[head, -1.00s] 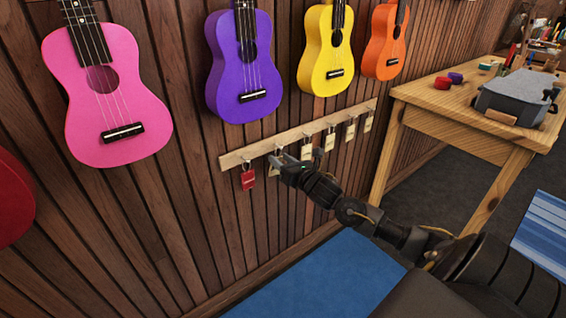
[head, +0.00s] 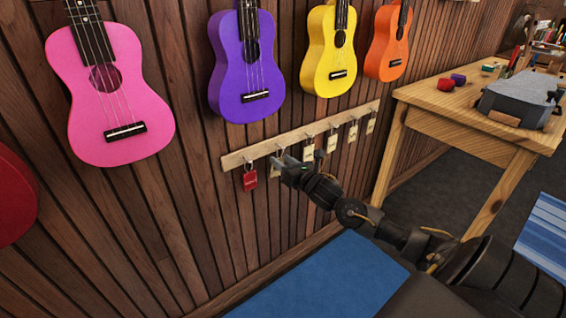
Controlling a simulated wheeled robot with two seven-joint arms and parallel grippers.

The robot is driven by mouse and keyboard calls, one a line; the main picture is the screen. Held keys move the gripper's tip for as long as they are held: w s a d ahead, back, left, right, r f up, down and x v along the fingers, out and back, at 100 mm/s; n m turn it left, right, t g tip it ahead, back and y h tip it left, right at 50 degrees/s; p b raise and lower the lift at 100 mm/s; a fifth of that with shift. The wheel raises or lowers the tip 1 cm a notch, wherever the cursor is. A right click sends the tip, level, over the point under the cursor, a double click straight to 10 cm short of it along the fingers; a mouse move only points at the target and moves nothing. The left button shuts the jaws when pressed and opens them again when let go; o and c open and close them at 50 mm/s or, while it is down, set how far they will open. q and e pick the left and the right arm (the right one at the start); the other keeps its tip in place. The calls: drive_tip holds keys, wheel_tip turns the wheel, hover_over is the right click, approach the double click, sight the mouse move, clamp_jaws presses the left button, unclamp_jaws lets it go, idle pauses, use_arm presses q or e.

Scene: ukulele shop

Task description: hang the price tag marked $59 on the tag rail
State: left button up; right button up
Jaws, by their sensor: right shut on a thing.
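The tag rail (head: 300,134) is a pale wooden strip on the plank wall below the ukuleles. A red tag (head: 250,181) hangs at its left end. Several cream tags hang along it to the right, among them one near the right end (head: 370,126). My right gripper (head: 281,163) is at the rail just right of the red tag, shut on a cream tag (head: 275,172) that it partly hides. The writing on the tags is too small to read, so I cannot tell which is marked $59. My left gripper is not in view.
Pink (head: 110,90), purple (head: 246,75), yellow (head: 328,60) and orange (head: 388,50) ukuleles hang above the rail. A wooden workbench (head: 450,112) with a grey case (head: 520,98) stands at right. A blue mat (head: 325,280) lies on the floor below.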

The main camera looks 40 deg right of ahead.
drive_tip(key=o, duration=1.3)
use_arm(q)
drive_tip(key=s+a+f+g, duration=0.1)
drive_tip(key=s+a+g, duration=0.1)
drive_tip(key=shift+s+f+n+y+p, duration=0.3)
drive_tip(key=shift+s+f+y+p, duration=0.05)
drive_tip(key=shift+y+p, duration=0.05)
use_arm(e)
drive_tip(key=s, duration=1)
drive_tip(key=shift+s+a, duration=0.1)
drive_tip(key=shift+s, duration=0.3)
